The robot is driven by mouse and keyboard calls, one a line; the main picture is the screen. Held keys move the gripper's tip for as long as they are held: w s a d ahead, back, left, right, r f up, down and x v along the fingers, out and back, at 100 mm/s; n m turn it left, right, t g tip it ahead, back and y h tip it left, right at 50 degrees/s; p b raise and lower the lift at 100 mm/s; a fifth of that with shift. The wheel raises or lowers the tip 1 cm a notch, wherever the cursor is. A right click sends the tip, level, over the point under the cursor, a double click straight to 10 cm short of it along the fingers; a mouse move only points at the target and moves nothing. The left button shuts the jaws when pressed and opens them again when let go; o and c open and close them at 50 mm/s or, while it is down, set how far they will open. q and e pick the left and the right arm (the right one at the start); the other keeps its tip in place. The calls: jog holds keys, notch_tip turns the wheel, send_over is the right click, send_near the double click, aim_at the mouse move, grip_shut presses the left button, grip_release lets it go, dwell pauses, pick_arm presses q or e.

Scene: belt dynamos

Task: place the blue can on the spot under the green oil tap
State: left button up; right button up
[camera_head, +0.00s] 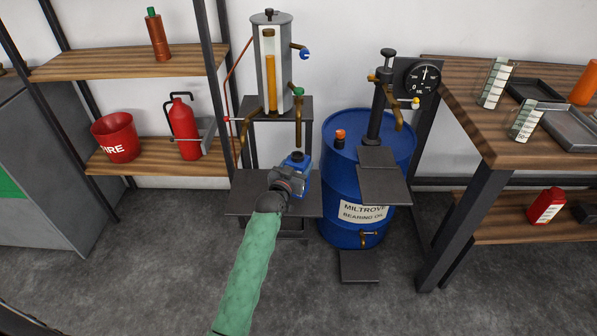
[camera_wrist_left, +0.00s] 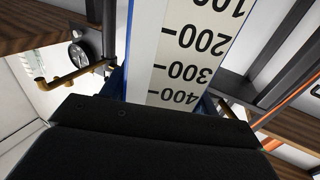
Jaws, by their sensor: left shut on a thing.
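The blue can (camera_head: 303,176) is upright, partly hidden behind my left gripper (camera_head: 289,180), which is shut on it. In the left wrist view the can (camera_wrist_left: 186,55) fills the middle, with a white scale label and blue edges. The green oil tap (camera_head: 298,93) is on the right of the grey oil tank (camera_head: 271,50), its brass spout pointing down. The can is below this spout, over the dark lower shelf (camera_head: 245,198). I cannot tell whether its base touches the shelf. The spot itself is not visible. My right gripper is not in view.
A blue-handled tap (camera_head: 304,53) is above and a red-handled tap (camera_head: 229,119) to the left. A blue oil drum (camera_head: 341,190) with a pump and small plate (camera_head: 385,186) stands close on the right. A wooden workbench (camera_head: 500,140) is farther right.

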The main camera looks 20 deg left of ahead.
pick_arm(q)
jog(key=shift+w+f, duration=0.1)
jog(key=shift+w, duration=0.25)
jog(key=shift+d+f, duration=0.1)
jog(key=shift+f, duration=1.5)
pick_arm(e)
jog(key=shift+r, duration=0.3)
pick_arm(q)
jog(key=shift+f, duration=0.15)
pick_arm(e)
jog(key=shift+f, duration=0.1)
pick_arm(q)
jog(key=o, duration=1.3)
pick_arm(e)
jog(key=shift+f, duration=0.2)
pick_arm(q)
jog(key=shift+s, duration=0.1)
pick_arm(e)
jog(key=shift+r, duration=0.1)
